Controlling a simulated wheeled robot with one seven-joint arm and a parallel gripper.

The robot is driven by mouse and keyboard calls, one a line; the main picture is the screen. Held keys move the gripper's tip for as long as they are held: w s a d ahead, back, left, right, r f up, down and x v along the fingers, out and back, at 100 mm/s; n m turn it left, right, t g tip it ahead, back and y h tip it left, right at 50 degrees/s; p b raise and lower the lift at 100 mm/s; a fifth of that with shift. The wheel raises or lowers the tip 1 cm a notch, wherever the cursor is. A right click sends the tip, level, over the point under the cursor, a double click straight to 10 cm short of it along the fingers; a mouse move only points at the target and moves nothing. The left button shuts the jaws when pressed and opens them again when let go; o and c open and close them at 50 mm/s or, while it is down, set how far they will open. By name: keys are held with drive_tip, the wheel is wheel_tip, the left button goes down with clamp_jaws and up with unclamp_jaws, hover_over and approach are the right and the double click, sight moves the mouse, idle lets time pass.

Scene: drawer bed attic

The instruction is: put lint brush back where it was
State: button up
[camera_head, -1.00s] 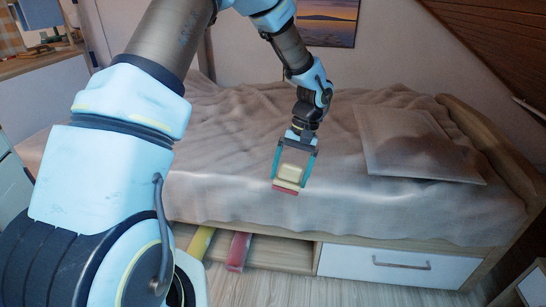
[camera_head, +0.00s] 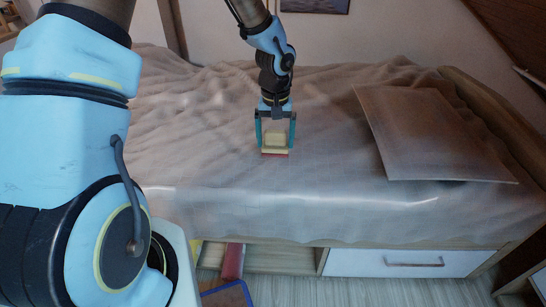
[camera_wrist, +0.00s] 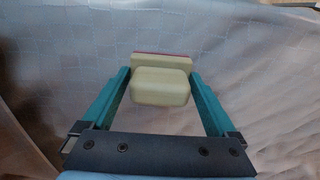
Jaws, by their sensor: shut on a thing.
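The lint brush (camera_head: 275,141) is cream-coloured with a red strip along its lower edge. My gripper (camera_head: 275,134) is shut on it, with a teal finger on each side. In the head view it hangs in front of the bed's blanket, brush pointing down. In the wrist view the brush (camera_wrist: 160,86) sits between my two fingers (camera_wrist: 160,80), its red edge at the far side. I cannot tell exactly how far the brush is from the blanket.
A blue-rimmed item (camera_head: 228,294) lies at the bottom.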

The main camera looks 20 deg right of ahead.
sight(275, 131)
wheel_tip(275, 131, down, 6)
drive_tip(key=shift+f, duration=0.25)
drive_tip(key=o, duration=0.9)
drive_tip(key=shift+o, duration=0.2)
drive_tip(key=shift+r, duration=0.15)
wheel_tip(275, 131, up, 12)
drive_tip(key=shift+f+p, duration=0.1)
drive_tip(key=shift+p, duration=0.2)
drive_tip(key=s+a+r+n, duration=0.2)
drive_tip(key=a+r, duration=0.2)
drive_tip(key=a, duration=1.1)
drive_tip(key=s+a+r+n+t, duration=0.1)
drive_tip(key=a+r, duration=0.3)
drive_tip(key=a, duration=1.1)
drive_tip(key=shift+s+n+t, duration=0.3)
drive_tip(key=shift+s+n, duration=0.1)
drive_tip(key=shift+s, duration=0.1)
